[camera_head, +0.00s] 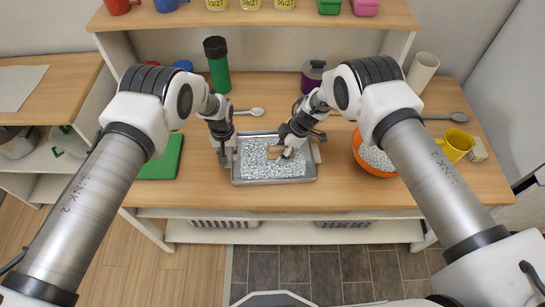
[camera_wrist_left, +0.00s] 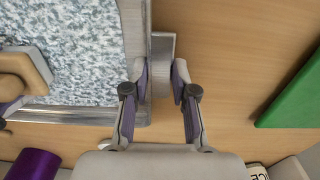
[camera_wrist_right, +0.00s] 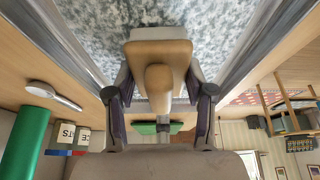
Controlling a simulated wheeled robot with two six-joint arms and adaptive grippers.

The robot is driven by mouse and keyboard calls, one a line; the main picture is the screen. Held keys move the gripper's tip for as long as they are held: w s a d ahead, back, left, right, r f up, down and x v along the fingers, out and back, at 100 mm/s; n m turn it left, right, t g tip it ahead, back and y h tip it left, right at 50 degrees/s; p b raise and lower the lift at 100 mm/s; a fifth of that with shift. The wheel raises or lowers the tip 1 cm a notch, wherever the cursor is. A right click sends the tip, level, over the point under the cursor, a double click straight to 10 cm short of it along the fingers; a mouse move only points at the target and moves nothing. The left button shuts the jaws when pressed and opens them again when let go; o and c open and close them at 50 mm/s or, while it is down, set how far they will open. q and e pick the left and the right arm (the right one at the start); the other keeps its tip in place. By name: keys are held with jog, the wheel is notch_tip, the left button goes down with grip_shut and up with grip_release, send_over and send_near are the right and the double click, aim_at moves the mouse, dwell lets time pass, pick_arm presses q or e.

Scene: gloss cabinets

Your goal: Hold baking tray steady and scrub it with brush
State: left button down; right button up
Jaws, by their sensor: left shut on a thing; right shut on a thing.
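The baking tray (camera_head: 274,181) is a grey metal tray on the wooden table, its inside speckled white and blue-grey. My left gripper (camera_head: 224,151) is shut on the tray's left edge; in the left wrist view its fingers (camera_wrist_left: 160,80) are on either side of the tray's end handle (camera_wrist_left: 162,62). My right gripper (camera_head: 287,150) is shut on the brush, which has a wooden body (camera_wrist_right: 158,60) and a knob between the fingers. In the right wrist view the brush sits over the speckled tray floor, with a pale edge beneath it. Whether its bristles touch the tray is hidden.
An orange bowl (camera_head: 366,165) with speckled contents and a yellow mug (camera_head: 455,146) stand to the right. A green board (camera_head: 163,158) lies left of the tray. The table front is clear.

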jog(key=shift+a+r, duration=0.25)
jog(key=shift+a, duration=1.05)
jog(key=shift+r, duration=4.15)
pick_arm(q)
jog(key=c, duration=0.8)
grip_release()
jog(key=shift+c, duration=0.2)
notch_tip(320, 180, up, 12)
